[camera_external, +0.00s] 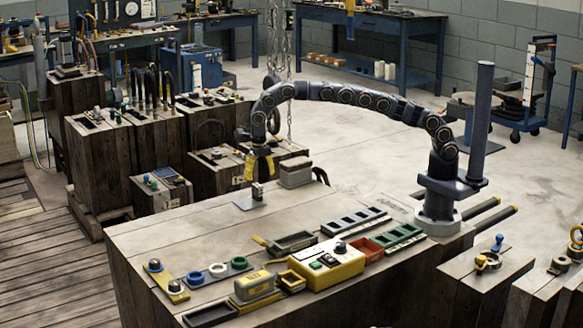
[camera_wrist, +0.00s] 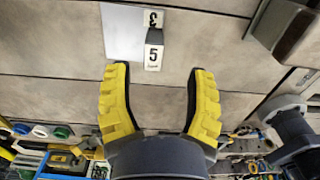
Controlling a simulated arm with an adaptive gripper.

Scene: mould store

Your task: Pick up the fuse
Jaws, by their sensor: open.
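A small dark block with white number labels (camera_external: 257,191) stands on a thin pale plate (camera_external: 246,205) near the table's back edge. It may be the fuse; I cannot tell for sure. In the wrist view the block (camera_wrist: 154,50) shows the digits 5 and 3, beside the pale plate (camera_wrist: 122,30). My gripper (camera_external: 261,174) points down above and close to the block. In the wrist view its yellow fingers (camera_wrist: 158,72) are spread, with nothing between them. The block shows just beyond the fingertips.
A grey-brown box (camera_external: 296,174) stands right of the block. It also shows at the wrist view's top right (camera_wrist: 291,28). Toward the front are a yellow control box (camera_external: 325,270), trays (camera_external: 291,241) and coloured rings (camera_external: 217,270). The table left of the plate is clear.

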